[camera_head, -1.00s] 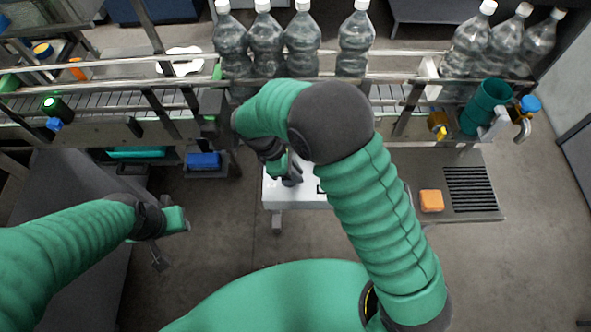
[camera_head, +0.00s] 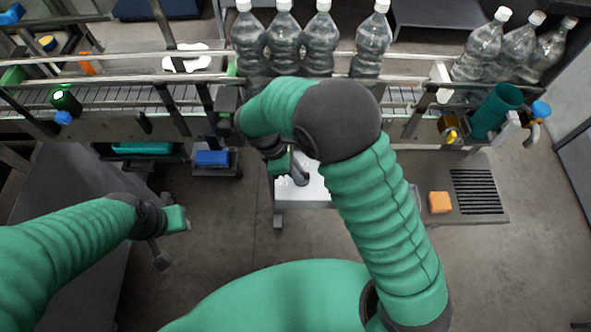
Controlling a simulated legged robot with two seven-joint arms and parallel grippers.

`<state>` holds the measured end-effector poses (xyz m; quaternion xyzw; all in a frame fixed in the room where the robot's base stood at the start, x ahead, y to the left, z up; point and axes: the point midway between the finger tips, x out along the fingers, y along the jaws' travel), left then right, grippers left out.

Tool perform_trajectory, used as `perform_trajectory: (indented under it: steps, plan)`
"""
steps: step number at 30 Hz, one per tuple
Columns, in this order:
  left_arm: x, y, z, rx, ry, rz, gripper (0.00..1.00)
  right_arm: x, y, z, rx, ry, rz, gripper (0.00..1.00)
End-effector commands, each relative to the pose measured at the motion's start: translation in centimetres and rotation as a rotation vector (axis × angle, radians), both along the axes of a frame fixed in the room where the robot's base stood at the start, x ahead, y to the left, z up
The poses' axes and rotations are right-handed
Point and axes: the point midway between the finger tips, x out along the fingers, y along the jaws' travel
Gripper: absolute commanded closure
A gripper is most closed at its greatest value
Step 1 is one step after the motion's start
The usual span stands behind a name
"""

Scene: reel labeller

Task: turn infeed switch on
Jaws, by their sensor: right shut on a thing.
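A white box (camera_head: 312,193) stands in front of the conveyor, largely covered by my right arm. My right gripper (camera_head: 297,172) points down at its top, shut on a small dark part there. The fingers and the arm hide most of that part, so I cannot tell its position or be sure it is the infeed switch. My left gripper (camera_head: 160,255) hangs at the left over the floor, away from the box. Its fingers are too small to tell open from shut.
The conveyor (camera_head: 190,103) with steel rails runs across the back. Several clear bottles (camera_head: 319,45) stand on it. A green cup (camera_head: 494,110) and brass valve (camera_head: 450,130) are at the right. An orange block (camera_head: 439,202) lies on a grey table (camera_head: 470,213). The floor between my arms is clear.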

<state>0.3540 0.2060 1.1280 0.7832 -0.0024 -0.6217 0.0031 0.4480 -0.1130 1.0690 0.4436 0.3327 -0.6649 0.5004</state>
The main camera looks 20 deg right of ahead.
Motion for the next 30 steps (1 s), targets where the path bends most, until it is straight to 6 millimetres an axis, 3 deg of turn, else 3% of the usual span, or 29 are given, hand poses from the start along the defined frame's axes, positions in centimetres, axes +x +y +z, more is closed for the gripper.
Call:
perform_trajectory:
  steps: [11, 30]
  plan:
    - [0.0, 0.0, 0.8, 0.000, 0.000, 0.000, 0.64, 0.0, -0.9, 0.2, -0.012, 0.006, -0.150, 1.00]
    - [0.0, 0.0, 2.3, 0.000, 0.000, 0.000, 0.64, 0.0, -1.1, 0.0, -0.014, 0.004, -0.738, 1.00]
